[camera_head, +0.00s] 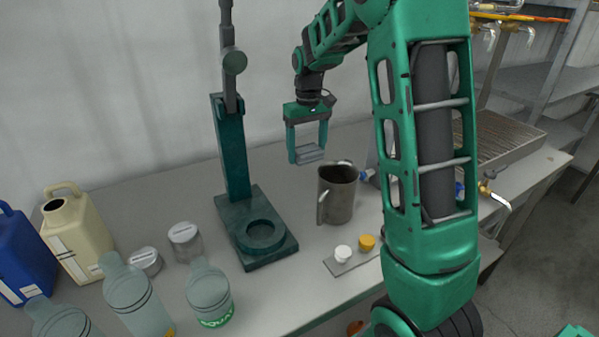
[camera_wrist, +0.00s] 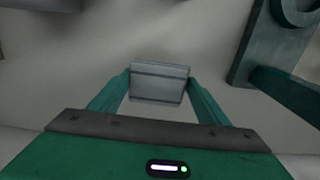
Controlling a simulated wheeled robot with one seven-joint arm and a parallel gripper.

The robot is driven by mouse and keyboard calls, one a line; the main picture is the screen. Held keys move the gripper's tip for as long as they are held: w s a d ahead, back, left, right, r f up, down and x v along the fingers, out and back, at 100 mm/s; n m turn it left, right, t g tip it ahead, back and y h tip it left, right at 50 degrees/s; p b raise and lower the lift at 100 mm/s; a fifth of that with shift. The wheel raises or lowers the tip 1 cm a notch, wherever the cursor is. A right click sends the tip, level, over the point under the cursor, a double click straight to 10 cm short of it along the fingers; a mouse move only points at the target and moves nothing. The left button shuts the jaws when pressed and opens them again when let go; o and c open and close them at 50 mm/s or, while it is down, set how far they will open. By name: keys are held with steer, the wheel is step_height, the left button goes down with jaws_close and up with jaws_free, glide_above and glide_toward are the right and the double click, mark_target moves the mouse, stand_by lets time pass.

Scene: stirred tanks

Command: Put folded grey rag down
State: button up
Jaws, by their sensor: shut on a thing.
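The folded grey rag (camera_head: 309,153) is held between the two fingers of my gripper (camera_head: 308,150), in the air over the back part of the grey bench (camera_head: 190,175). In the wrist view the rag (camera_wrist: 159,84) is a flat, layered grey block between the green fingertips of my gripper (camera_wrist: 159,88), with pale bench surface around it. My gripper is shut on the rag. The rag looks clear of the bench, but its exact height is hard to tell.
A metal jug (camera_head: 338,195) stands just right of and nearer than the rag. A dark green stirrer stand (camera_head: 234,150) is to the left. Jars and a cream canister (camera_head: 75,232) stand at the left. White and yellow caps (camera_head: 343,253) lie in front. Bench between stand and jug is clear.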

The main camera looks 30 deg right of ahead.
mark_target(305, 150)
steer(key=f, duration=0.3)
steer(key=shift+a+f, duration=0.35)
steer(key=shift+f, duration=1.6)
steer(key=o, duration=1.1)
steer(key=shift+f, duration=0.1)
step_height(305, 150, up, 12)
steer(key=shift+w+f, duration=0.1)
steer(key=shift+f, duration=0.05)
steer(key=shift+r, duration=0.25)
